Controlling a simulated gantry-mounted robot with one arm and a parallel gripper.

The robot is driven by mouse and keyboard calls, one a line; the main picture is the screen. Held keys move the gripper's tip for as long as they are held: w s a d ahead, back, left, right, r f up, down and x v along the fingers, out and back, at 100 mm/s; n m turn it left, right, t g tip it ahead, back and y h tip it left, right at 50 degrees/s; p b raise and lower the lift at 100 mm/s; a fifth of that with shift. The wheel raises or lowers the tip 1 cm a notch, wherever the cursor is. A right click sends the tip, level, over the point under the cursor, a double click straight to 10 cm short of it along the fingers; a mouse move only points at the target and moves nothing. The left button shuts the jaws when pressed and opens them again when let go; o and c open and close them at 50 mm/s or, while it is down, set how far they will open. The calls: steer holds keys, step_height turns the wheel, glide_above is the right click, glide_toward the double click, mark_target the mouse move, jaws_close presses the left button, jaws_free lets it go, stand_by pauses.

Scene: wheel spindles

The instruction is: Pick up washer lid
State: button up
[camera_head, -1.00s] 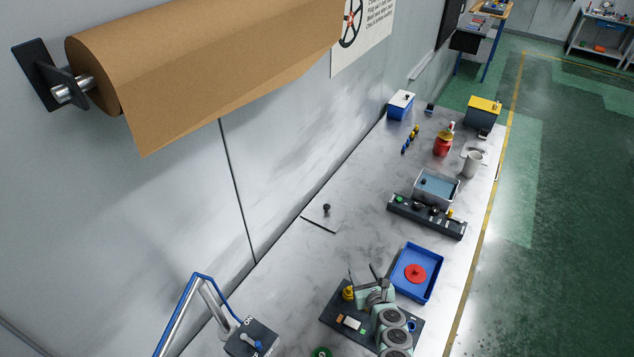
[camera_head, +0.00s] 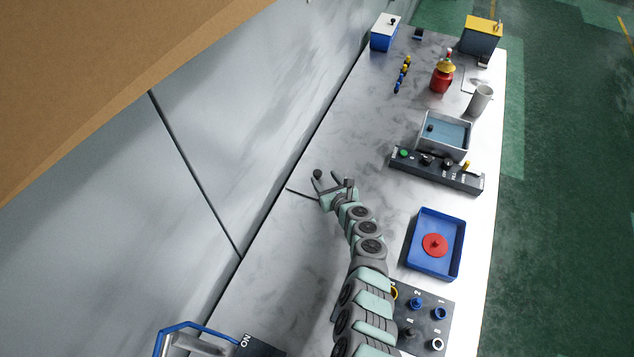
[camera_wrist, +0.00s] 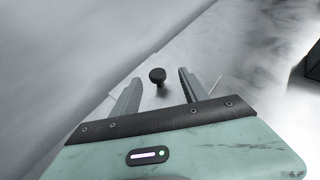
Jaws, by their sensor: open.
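The washer lid appears as a pale flat plate with a dark edge and a round black knob (camera_head: 318,174), lying on the bench by the wall. My gripper (camera_head: 325,179) is at the knob, with its two fingers spread open. The fingers hold nothing, and whether either touches the knob cannot be told. The plate blends with the marble bench, and my gripper hides part of it.
A metal washer tub (camera_head: 444,137) with blue inside stands behind a dark control strip (camera_head: 437,170). A blue tray (camera_head: 434,245) holds a red disc. A dark board (camera_head: 425,315) with round fittings is nearer. The wall (camera_head: 215,130) is close on the left.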

mark_target(318, 173)
steer(key=shift+w+a+f, duration=0.15)
steer(key=shift+w+f, duration=0.05)
steer(key=shift+w, duration=0.15)
steer(key=w+a+f+b, duration=0.1)
steer(key=b, duration=0.1)
steer(key=w+a+f+b, duration=0.1)
steer(key=w+b, duration=0.1)
steer(key=b, duration=0.1)
steer(key=shift+f, duration=0.1)
steer(key=shift+w+a+b, duration=0.15)
steer(key=shift+w+b, duration=0.2)
steer(key=shift+w, duration=0.15)
steer(key=shift+c, duration=0.4)
jaws_close()
